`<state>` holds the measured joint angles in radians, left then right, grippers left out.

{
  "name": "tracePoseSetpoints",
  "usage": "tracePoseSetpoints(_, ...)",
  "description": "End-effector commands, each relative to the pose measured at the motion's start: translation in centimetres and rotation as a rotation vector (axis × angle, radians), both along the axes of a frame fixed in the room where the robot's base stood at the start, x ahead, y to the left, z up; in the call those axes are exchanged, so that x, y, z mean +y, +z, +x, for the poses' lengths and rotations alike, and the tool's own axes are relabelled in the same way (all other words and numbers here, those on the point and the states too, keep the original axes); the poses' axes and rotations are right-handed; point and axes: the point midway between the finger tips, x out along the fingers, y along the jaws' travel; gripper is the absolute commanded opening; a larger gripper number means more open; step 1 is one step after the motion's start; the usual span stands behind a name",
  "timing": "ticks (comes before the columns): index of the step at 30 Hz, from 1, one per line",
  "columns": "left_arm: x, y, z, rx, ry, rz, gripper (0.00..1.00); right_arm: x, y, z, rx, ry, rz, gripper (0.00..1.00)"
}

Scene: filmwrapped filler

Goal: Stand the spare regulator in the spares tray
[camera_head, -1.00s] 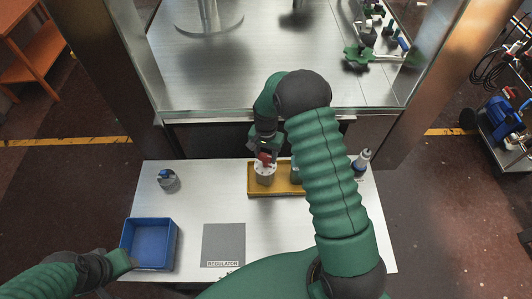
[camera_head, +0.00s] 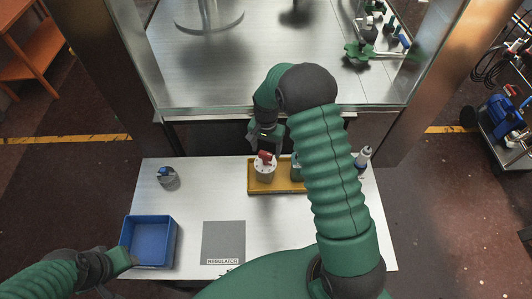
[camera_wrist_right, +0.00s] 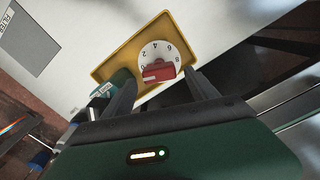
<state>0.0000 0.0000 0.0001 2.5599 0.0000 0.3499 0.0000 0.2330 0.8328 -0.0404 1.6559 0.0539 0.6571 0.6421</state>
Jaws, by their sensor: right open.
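A white round regulator (camera_head: 265,172) with a red knob stands upright in the yellow tray (camera_head: 250,188). In the right wrist view its numbered dial (camera_wrist_right: 152,52) and red knob face the camera, with the tray rim (camera_wrist_right: 152,24) around it. My right gripper (camera_head: 268,143) is just behind and above the regulator. Its fingers (camera_wrist_right: 162,88) are apart, with nothing held between them. My left gripper (camera_head: 123,261) is by the left wall of the blue bin; its fingers are not clear.
A green item (camera_head: 296,171) is in the tray, partly hidden by my right arm. A bottle (camera_head: 363,160) stands right of the tray. A grey item with a blue top (camera_head: 167,177) stands left. The grey REGULATOR mat (camera_head: 223,240) is bare; the blue bin (camera_head: 176,242) looks empty.

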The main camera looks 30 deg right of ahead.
Motion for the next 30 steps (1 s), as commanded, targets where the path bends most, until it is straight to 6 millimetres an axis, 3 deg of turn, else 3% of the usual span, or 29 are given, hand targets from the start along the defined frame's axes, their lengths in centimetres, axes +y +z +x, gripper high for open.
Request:
tracePoseSetpoints(9,0.0,-2.2,0.0,0.000,0.000,0.000,0.42,0.0,7.5,0.2,-0.005,0.001,-0.001,0.68)
tracePoseSetpoints(13,0.0,-2.3,0.0,0.000,0.000,0.000,0.42,0.0,9.0,0.1,-0.003,0.005,-0.001,0.68)
tracePoseSetpoints(16,0.0,-2.3,0.0,0.000,0.000,0.000,0.42,1.2,9.6,-0.8,-0.017,0.069,-0.002,0.68)
tracePoseSetpoints(20,0.0,-2.3,0.0,0.000,0.000,0.000,0.42,5.0,10.4,-4.4,-0.076,0.303,-0.020,0.68)
tracePoseSetpoints(24,0.0,-2.3,0.0,0.000,0.000,0.000,0.42,9.1,10.6,-10.0,-0.153,0.623,-0.057,0.68)
tracePoseSetpoints(27,0.0,-2.3,0.0,0.000,0.000,0.000,0.42,11.0,10.3,-13.5,-0.194,0.803,-0.086,0.68)
tracePoseSetpoints(30,0.0,-2.3,0.0,0.000,0.000,0.000,0.42,11.9,10.0,-15.5,-0.216,0.910,-0.105,0.68)
